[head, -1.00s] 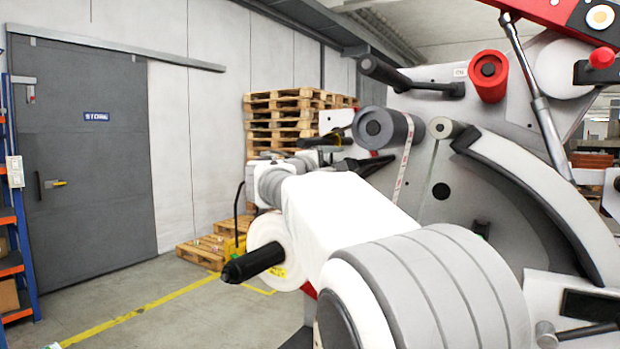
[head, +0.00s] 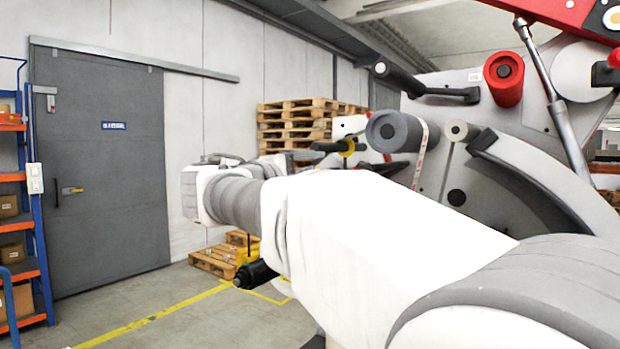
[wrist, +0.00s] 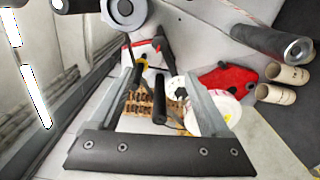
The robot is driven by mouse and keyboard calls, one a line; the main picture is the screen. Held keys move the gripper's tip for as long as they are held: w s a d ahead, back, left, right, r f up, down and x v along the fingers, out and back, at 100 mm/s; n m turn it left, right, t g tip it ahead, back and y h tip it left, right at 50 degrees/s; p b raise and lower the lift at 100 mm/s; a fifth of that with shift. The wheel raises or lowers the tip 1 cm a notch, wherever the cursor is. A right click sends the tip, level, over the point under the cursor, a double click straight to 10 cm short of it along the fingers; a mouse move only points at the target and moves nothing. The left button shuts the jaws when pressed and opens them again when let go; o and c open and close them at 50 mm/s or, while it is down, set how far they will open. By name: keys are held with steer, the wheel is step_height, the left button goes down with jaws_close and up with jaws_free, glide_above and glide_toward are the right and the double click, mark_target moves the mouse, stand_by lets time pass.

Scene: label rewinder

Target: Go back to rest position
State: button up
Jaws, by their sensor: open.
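My gripper (wrist: 160,76) shows in the wrist view with its two grey fingers spread apart and nothing held between them. A black spindle (wrist: 160,100) and white label rolls (wrist: 207,112) appear beyond the fingers, apart from them as far as I can tell. In the head view my white arm reaches from the lower right to the left, across the front of the label rewinder (head: 455,100). I cannot make out my gripper there.
Stacked wooden pallets (head: 295,115) stand by the wall. A grey door (head: 95,170) and a shelf rack (head: 40,240) are at the left. Brown cardboard cores (wrist: 290,75) and a red part (wrist: 225,80) show in the wrist view. Floor at the left is clear.

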steer(key=s+d+f+m+g+y+p, duration=0.2)
steer(key=s+d+f+m+g+y, duration=0.3)
steer(key=s+d+f, duration=0.8)
steer(key=s+f+m+g+y+p, duration=0.2)
steer(key=s+f+m+g+y, duration=0.2)
steer(key=s+f, duration=0.9)
steer(key=s+m+y, duration=0.1)
steer(key=s+m, duration=0.2)
steer(key=s, duration=0.1)
steer(key=shift+s+a+f+y, duration=0.3)
steer(key=shift+s+a+f, duration=0.05)
steer(key=shift+a+f, duration=0.05)
